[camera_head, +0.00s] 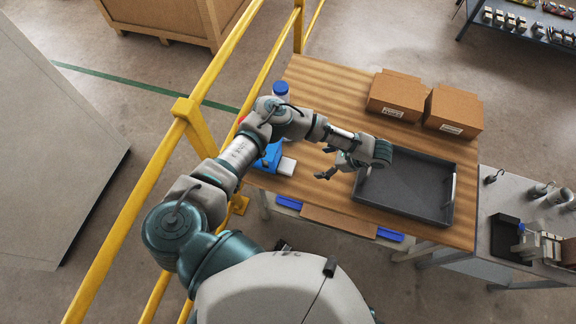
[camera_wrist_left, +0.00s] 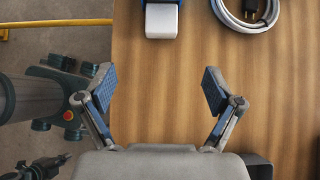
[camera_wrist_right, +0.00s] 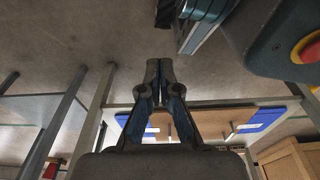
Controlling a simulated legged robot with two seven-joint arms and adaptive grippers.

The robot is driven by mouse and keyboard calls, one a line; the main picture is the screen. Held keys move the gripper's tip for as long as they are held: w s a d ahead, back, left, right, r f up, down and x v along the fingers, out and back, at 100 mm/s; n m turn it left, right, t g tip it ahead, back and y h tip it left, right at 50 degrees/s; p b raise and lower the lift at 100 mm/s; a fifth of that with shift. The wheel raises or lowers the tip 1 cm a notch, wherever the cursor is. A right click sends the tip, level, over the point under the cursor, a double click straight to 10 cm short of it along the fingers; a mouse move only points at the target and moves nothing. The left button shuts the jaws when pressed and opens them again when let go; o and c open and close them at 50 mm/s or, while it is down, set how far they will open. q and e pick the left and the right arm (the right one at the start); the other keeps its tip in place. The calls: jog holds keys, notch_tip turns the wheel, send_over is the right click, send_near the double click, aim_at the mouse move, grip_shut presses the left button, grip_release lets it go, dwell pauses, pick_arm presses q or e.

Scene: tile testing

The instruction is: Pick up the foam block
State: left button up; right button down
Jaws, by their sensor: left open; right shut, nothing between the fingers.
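A small white block (camera_head: 287,166), seemingly the foam block, lies on the wooden table beside a blue object (camera_head: 268,157). In the left wrist view the white block (camera_wrist_left: 161,20) shows at the top edge, with blue behind it; its far part is cut off. My left gripper (camera_head: 329,163) is open and empty over the table, to the right of the block in the head view and apart from it. The left wrist view shows its spread fingers (camera_wrist_left: 157,90) with bare wood between them. My right gripper (camera_wrist_right: 160,72) is shut and empty, low beside the table.
A dark grey tray (camera_head: 425,205) lies on the table at the right. Two cardboard boxes (camera_head: 398,95) stand at the back. A coiled cable (camera_wrist_left: 222,14) lies right of the block in the left wrist view. A yellow railing (camera_head: 150,190) runs along the left.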

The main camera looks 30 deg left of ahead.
pick_arm(q)
jog(key=b, duration=0.3)
send_near(288, 165)
jog(key=x, duration=0.4)
jog(key=shift+f, duration=0.35)
jog(key=shift+a+f+b, duration=0.3)
jog(key=shift+a+f, duration=0.05)
jog(key=shift+a, duration=0.15)
jog(key=x, duration=0.5)
jog(key=shift+s+a+r+b, duration=0.15)
jog(key=shift+b, duration=0.2)
jog(key=c, duration=0.8)
pick_arm(e)
jog(key=w+r, duration=0.6)
jog(key=r, duration=0.3)
jog(key=shift+a, duration=0.45)
